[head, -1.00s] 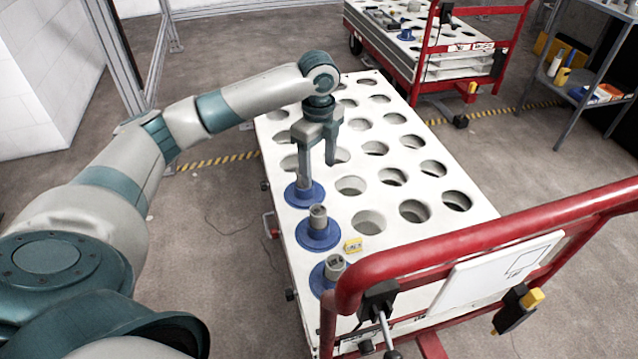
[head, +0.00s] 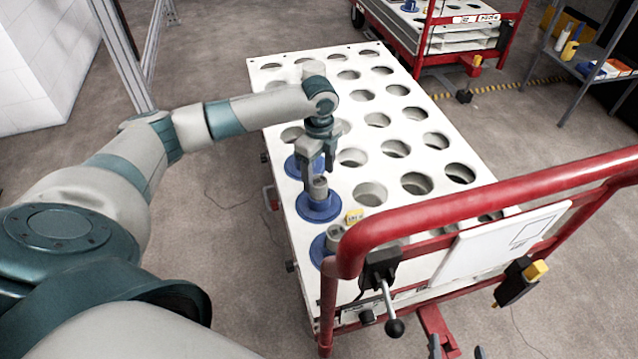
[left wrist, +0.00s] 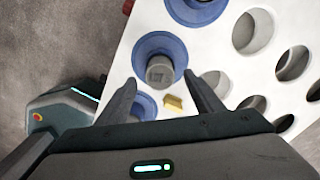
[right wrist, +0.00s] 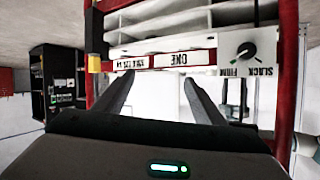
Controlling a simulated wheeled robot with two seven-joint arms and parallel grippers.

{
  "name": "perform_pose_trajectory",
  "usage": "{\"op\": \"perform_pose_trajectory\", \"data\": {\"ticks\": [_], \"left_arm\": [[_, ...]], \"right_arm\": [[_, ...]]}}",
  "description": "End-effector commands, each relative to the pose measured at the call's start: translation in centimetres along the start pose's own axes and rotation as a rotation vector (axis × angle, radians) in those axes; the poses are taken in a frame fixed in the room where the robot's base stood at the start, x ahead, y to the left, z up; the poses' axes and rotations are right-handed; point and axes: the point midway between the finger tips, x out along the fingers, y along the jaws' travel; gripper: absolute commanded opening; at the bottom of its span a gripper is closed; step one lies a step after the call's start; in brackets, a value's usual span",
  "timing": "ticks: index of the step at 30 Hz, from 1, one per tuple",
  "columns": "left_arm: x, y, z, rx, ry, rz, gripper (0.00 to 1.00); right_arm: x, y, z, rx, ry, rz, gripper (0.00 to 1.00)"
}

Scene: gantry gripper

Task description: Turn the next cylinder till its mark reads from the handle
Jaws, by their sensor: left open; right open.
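Several grey cylinders in blue flanges stand along the left edge of the white cart top. My left gripper (head: 319,168) is open and points down over the middle cylinder (head: 318,189). In the left wrist view, that cylinder (left wrist: 160,72) shows between the open fingertips; whether they touch is unclear, and its mark is not readable. The near cylinder (head: 336,233) is partly behind the red handle (head: 480,212). The far one's blue flange (head: 293,168) is partly hidden by the gripper. My right gripper (right wrist: 158,80) is open and empty, facing the cart's end.
A yellow tag (head: 354,216) lies by the middle flange. The cart top (head: 440,150) has rows of open round holes. A knob (right wrist: 246,50) marked FIRM and SLACK and a ONE label (right wrist: 180,58) show upside down. A second cart (head: 460,40) stands behind.

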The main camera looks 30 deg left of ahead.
Motion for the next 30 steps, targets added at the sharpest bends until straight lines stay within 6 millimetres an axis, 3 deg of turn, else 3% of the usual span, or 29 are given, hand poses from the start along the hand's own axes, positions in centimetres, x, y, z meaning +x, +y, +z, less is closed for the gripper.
{"op": "perform_pose_trajectory", "data": {"ticks": [7, 20, 21, 23, 28, 30], "left_arm": [[3.0, 0.1, 0.0, 0.0, -0.001, 0.002, 0.61], [3.6, 0.0, 0.0, 0.001, 0.0, 0.0, 0.61], [3.6, 0.0, 0.0, 0.001, 0.0, 0.0, 0.58], [3.6, 0.0, 0.0, 0.001, 0.0, 0.0, 0.44], [3.6, 0.0, 0.0, 0.001, -0.001, 0.0, 0.03], [3.5, 0.0, 0.0, 0.001, 0.0, -0.002, 0.0]], "right_arm": [[0.1, -0.6, -1.9, -0.011, 0.111, -0.011, 0.64], [0.1, -0.8, -2.6, -0.014, 0.144, -0.013, 0.64], [0.1, -0.8, -2.6, -0.014, 0.144, -0.013, 0.64], [0.1, -0.8, -2.6, -0.014, 0.144, -0.013, 0.64], [0.1, -0.8, -2.6, -0.015, 0.144, -0.013, 0.64], [0.1, -0.8, -2.6, -0.014, 0.143, -0.014, 0.64]]}}
